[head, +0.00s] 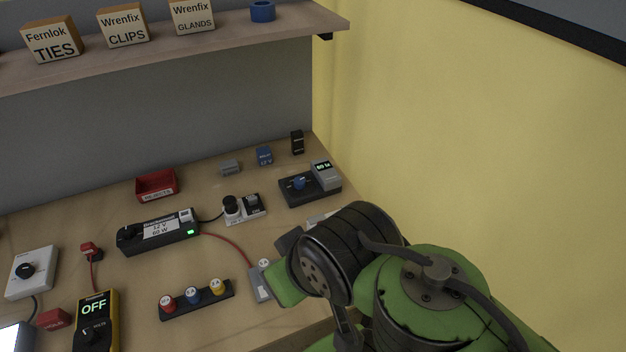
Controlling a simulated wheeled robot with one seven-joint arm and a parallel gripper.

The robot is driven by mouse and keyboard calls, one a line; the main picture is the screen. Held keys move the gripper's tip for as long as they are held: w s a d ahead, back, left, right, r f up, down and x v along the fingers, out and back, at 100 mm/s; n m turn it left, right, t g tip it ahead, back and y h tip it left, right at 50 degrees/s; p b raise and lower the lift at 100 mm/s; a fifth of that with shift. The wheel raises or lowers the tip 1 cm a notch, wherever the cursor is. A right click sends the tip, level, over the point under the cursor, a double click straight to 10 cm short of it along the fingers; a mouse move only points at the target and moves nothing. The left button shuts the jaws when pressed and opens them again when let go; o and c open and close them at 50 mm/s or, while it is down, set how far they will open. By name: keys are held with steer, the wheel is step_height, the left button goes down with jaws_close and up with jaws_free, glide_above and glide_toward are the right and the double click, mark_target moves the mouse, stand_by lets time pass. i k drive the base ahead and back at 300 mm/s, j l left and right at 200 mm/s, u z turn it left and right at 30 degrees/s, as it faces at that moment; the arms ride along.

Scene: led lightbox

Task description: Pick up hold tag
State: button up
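The hold tag (52,319) is a small red block with dark lettering that seems to read HOLD. It lies on the workbench at the lower left in the head view, between the bright panel in the corner and the yellow multimeter. It looks apart from the multimeter. My green and black arm fills the lower right, far from the tag. My gripper's fingers do not show, so its state is hidden.
A yellow multimeter (96,321) reading OFF stands right of the tag. A white dial box (32,271) is behind it. A black power supply (158,231), a red bin (157,185) and a rack with coloured knobs (196,300) are further right. A shelf (240,38) overhangs the back.

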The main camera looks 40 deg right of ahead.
mark_target(56, 319)
steer(key=u, duration=1.35)
steer(key=i+j, duration=0.55)
steer(key=i+j+z, duration=0.1)
steer(key=i+j, duration=0.45)
steer(key=j, duration=0.1)
